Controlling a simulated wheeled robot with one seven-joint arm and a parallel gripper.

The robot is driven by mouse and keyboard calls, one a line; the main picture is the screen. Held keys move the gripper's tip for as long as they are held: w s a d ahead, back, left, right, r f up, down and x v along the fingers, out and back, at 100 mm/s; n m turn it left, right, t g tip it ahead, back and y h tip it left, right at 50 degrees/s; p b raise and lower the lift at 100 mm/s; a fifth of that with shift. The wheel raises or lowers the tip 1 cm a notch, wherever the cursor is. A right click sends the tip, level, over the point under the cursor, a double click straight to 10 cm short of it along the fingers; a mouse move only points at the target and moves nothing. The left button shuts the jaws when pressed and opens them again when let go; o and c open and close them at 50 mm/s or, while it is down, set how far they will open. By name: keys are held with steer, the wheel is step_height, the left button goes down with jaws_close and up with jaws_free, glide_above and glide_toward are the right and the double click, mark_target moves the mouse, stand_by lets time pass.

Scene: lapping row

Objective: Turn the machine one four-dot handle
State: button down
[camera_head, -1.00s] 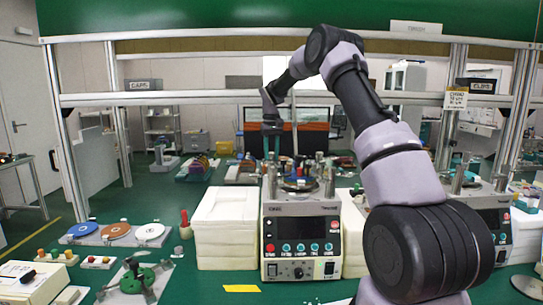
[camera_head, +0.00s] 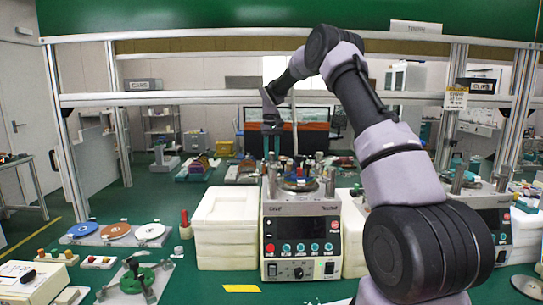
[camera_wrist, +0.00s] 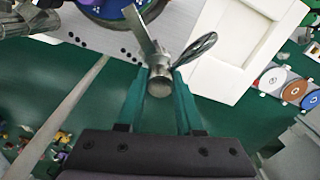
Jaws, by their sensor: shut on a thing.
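Machine one (camera_head: 301,235) is a pale box with a dark front panel, a row of buttons and a round plate on top, in the middle of the bench. My gripper (camera_head: 271,158) points down at its upper left in the head view. In the wrist view the teal fingers of my gripper (camera_wrist: 160,88) are shut on a round metal handle (camera_wrist: 159,80). A flat metal arm and a dark looped part spread out from around the handle.
White blocks (camera_head: 226,225) are stacked close to the machine's left side. Another machine (camera_head: 490,220) stands to the right, partly behind my arm. A tray with coloured discs (camera_head: 116,232) lies at the left, and a green fixture (camera_head: 138,278) is at the front left.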

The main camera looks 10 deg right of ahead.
steer(key=shift+m, duration=0.5)
stand_by(0.7)
steer(key=m, duration=0.4)
steer(key=shift+m, duration=0.4)
steer(key=m, duration=0.6)
stand_by(0.4)
steer(key=c, duration=0.6)
jaws_free()
steer(key=shift+o, duration=0.2)
step_height(320, 180, up, 11)
steer(key=shift+f, duration=0.1)
